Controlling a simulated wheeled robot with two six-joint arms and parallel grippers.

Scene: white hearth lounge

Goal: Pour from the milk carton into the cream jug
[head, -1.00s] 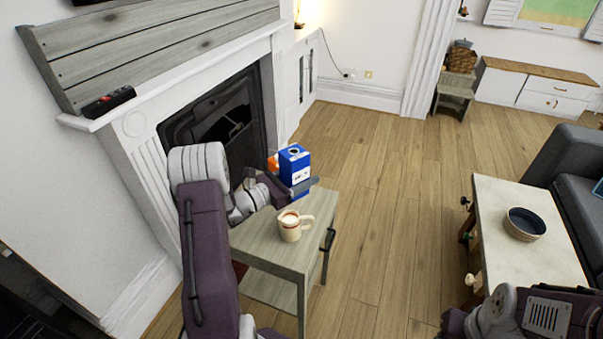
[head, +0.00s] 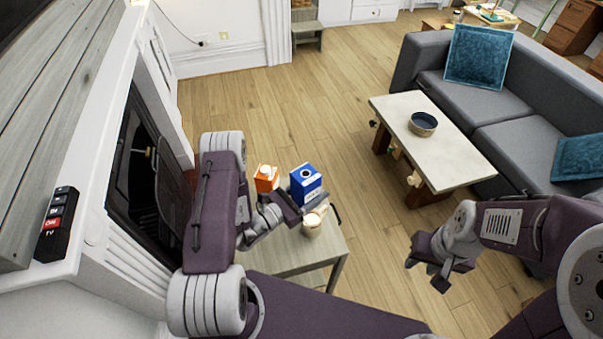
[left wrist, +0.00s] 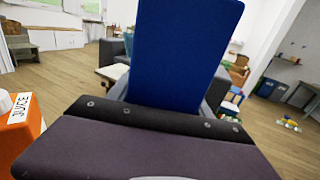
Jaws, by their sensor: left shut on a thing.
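The blue milk carton (head: 306,180) is in my left gripper (head: 301,205), with its round cap facing up and no clear tilt. It fills the middle of the left wrist view (left wrist: 185,50). I cannot tell whether its base clears the table. The cream jug (head: 312,226), pale with a light inside, stands on the small grey table (head: 325,262), just in front of the carton and gripper, which partly hide it. My right gripper (head: 427,274) is empty, its fingers apart, over the floor to the right of the table.
An orange juice carton (head: 266,179) is left of the milk carton and close to my left gripper. The fireplace and its white mantel (head: 98,225) stand close on the left. A pale coffee table (head: 445,155) with a dark bowl (head: 423,124) stands right, before a grey sofa (head: 520,110).

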